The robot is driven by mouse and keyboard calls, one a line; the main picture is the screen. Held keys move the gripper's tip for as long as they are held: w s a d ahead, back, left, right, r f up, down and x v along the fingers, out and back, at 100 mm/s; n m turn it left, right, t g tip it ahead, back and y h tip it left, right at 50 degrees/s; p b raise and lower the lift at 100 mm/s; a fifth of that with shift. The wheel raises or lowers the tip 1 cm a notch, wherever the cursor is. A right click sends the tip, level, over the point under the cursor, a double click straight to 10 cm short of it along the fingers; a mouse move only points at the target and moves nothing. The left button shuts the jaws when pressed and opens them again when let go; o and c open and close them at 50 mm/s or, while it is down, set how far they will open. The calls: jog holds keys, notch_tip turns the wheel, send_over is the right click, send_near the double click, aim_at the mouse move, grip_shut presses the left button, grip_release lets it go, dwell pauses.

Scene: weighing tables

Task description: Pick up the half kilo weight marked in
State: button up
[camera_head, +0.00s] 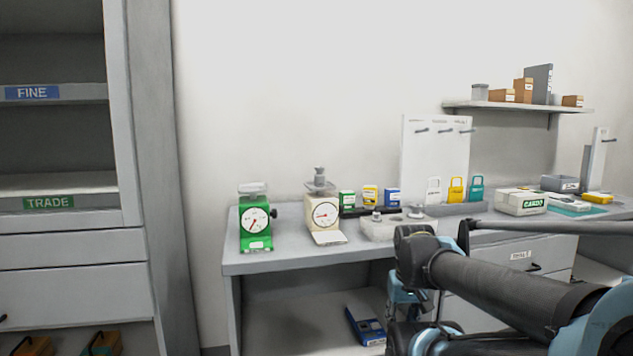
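No half kilo marking is readable in this view. A grey knobbed weight (320,174) sits on the pan of the cream dial scale (324,217). Grey weights also stand in a pale block on the table, one at its left (377,215) and one at its right (416,212). I cannot tell which of these is the half kilo one. My gripper (404,301) hangs below my dark wrist, in front of the table's front edge, low and to the right of the scales. It is small and partly hidden by my arm, so its fingers are unclear.
A green dial scale (256,222) stands at the table's left end. Small green, yellow and blue boxes (370,196) stand behind the block. A pegboard (435,160), padlock shapes and a CARD box (521,202) are farther right. A blue box (366,327) lies on the lower shelf.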

jog(key=shift+o, duration=2.6)
notch_tip(320, 180, up, 3)
jog(key=shift+a+f+n, duration=0.1)
jog(key=shift+a+n, duration=0.05)
jog(key=shift+n, duration=0.15)
notch_tip(320, 180, up, 49)
jog(key=n+g, duration=0.2)
jog(key=n, duration=1.4)
send_over(320, 167)
jog(key=f, duration=0.8)
jog(key=w+f, duration=0.1)
jog(key=f, duration=0.3)
jog(key=shift+a, duration=0.15)
jog(key=shift+f, duration=2.6)
